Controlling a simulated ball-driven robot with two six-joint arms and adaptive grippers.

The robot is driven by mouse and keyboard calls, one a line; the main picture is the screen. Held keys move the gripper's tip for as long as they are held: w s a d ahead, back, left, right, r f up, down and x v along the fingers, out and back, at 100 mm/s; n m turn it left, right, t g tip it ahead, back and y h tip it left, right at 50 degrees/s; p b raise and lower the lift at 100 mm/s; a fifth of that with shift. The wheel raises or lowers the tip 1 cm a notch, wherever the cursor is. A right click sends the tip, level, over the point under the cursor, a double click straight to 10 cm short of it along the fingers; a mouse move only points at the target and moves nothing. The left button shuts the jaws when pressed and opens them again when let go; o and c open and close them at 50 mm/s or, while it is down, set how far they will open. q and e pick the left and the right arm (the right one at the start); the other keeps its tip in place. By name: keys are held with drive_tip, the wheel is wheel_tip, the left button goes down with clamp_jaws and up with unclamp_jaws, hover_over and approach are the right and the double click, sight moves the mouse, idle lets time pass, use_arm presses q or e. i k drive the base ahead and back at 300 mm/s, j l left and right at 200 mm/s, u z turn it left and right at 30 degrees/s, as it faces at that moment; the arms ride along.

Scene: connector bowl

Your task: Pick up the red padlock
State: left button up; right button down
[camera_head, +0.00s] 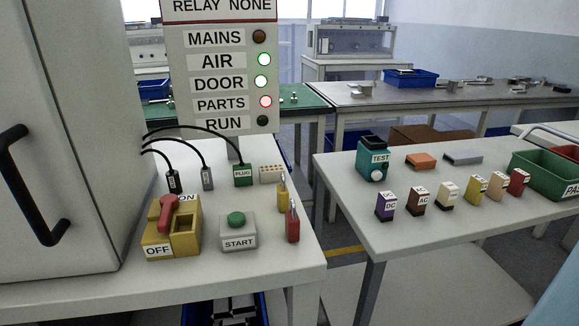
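The red padlock (292,223) stands upright near the right edge of the left table, with its metal shackle pointing up. A yellow padlock (283,197) stands just behind it and slightly to the left. The red padlock's front is clear of other things. Neither of my grippers shows in the head view.
A yellow switch box (184,243) with a red lever and a grey START button box (238,236) stand left of the padlocks. A grey cabinet (75,120) fills the far left. A gap separates this table from the right table (400,235), which holds several small blocks and a green bin (545,176).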

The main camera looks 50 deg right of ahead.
sight(292, 222)
drive_tip(key=z, duration=1.5)
